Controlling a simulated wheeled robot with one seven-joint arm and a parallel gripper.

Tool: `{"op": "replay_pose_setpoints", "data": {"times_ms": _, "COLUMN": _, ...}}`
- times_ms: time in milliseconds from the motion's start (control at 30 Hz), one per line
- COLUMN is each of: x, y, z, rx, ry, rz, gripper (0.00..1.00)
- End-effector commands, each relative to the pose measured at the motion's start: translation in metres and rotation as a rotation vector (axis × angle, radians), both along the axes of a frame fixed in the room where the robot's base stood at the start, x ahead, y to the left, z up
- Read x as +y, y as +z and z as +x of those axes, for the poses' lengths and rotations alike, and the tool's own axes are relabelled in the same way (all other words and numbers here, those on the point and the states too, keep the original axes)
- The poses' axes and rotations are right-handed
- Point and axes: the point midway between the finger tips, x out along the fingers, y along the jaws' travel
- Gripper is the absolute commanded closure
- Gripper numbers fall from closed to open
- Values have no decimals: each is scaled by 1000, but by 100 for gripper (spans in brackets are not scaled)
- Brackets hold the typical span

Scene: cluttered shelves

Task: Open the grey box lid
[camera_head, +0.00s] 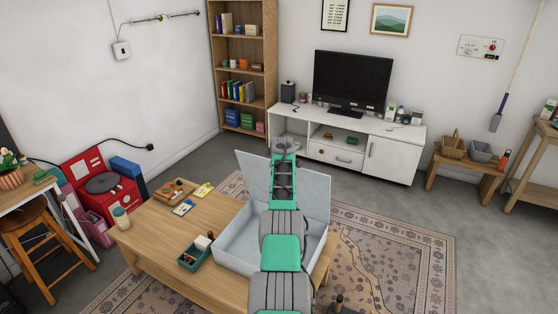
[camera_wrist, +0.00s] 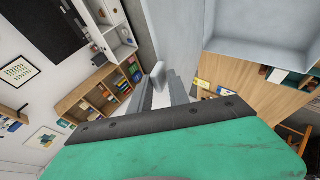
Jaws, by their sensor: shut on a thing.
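The grey box (camera_head: 235,243) stands on the wooden table, and its inside also shows in the wrist view (camera_wrist: 262,25). Its lid (camera_head: 312,190) is raised and stands steeply up at the back of the box, so the box is open. My arm covers the middle of the lid and part of the box. My gripper (camera_head: 283,146) is at the lid's upper edge. In the wrist view my gripper (camera_wrist: 159,84) has its fingers close around a thin pale piece at the lid (camera_wrist: 172,35). The exact contact is hard to see.
A white TV cabinet (camera_head: 395,155) stands behind the table. Open floor and a rug (camera_head: 390,240) lie to the right.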

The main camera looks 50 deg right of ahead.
Motion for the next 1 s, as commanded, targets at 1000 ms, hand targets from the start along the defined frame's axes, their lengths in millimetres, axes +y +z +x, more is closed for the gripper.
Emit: {"op": "replay_pose_setpoints", "data": {"times_ms": 1000, "x": -2, "y": 2, "z": -2, "rx": -2, "ry": -3, "rz": -3, "gripper": 67}}
